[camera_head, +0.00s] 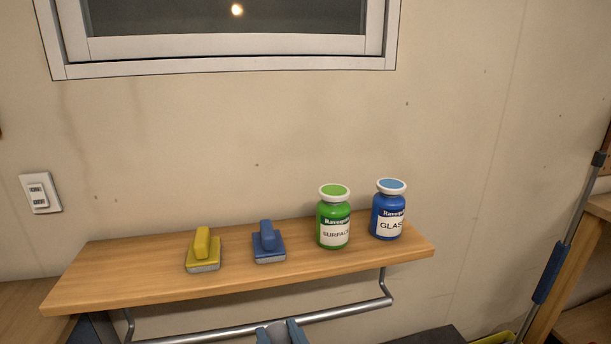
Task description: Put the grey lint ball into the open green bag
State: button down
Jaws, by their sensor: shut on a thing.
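My gripper (281,334) shows at the bottom edge, in front of the metal rail, with only the ends of its blue-grey fingers in view. It is shut on a small grey thing (277,331), which looks like the grey lint ball; most of it is cut off by the frame. A yellow-green edge (494,339) shows at the bottom right, beyond a dark surface. It is too cropped to tell whether it is the open green bag, and no other bag is in view.
A wooden shelf (130,285) on the wall holds a yellow scrubber (203,252), a blue scrubber (268,243), a green bottle (333,217) and a blue bottle (388,210). A metal rail (345,312) hangs below. A pole (569,229) leans at right.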

jog(key=w+d+f+m+h, duration=0.1)
jog(key=w+d+f+h, duration=0.15)
jog(key=d+f, duration=0.45)
jog(key=w+d+f+m+h, duration=0.1)
jog(key=w+d+f, duration=0.3)
jog(key=f, duration=0.5)
jog(key=s+d+f+m+h, duration=0.1)
jog(key=s+d+f, duration=0.1)
jog(key=d+f, duration=0.4)
jog(key=s+d+f+m+t+h, duration=0.1)
jog(key=s+d+f, duration=0.1)
jog(key=d+f, duration=0.3)
jog(key=shift+s+d+f, duration=0.4)
jog(key=shift+d, duration=0.85)
jog(key=shift+a, duration=0.1)
